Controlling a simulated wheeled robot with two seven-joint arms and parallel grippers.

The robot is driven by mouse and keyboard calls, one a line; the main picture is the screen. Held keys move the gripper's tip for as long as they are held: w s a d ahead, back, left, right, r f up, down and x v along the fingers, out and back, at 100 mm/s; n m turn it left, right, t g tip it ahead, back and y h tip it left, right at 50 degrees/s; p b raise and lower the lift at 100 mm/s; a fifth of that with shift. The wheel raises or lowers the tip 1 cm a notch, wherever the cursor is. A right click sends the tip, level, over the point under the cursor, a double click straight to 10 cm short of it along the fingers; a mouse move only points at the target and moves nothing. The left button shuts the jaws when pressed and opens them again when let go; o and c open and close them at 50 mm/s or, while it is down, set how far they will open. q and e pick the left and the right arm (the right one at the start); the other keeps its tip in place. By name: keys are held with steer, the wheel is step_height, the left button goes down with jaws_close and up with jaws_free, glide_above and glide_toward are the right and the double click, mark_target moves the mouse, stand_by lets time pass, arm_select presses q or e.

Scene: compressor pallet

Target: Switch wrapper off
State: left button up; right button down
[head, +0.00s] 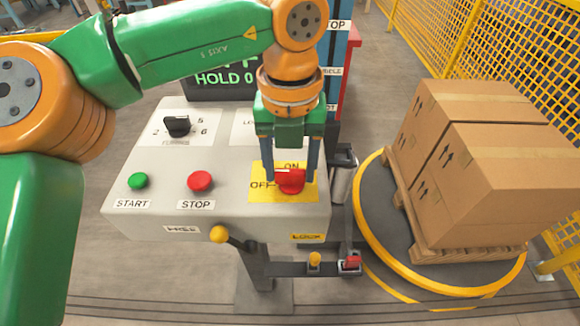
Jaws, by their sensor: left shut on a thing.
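The wrapper's control box (150,218) has a yellow plate (258,193) marked ON at the top and OFF at the left. A red rotary switch (291,182) sits on this plate. My left gripper (291,178) comes down over it from above, with its two fingers on either side of the red handle, shut on it. The handle's exact pointing direction is partly hidden by the fingers; its visible red part lies roughly level with the OFF label. My right gripper does not show.
The box also bears a green START button (138,181), a red STOP button (200,181) and a black selector knob (177,125). A yellow-knobbed lever (219,234) sticks out in front. Cartons (490,160) stand on a pallet on the round turntable (385,250) at right, beside a yellow fence (480,40).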

mark_target(290, 171)
arm_select(q)
steer(key=shift+r+n, duration=0.1)
steer(key=shift+n, duration=0.2)
stand_by(0.4)
steer(key=o, duration=1.4)
steer(key=shift+c, duration=0.2)
step_height(290, 171, up, 7)
steer(key=shift+r+p, duration=0.1)
steer(key=shift+p, duration=0.55)
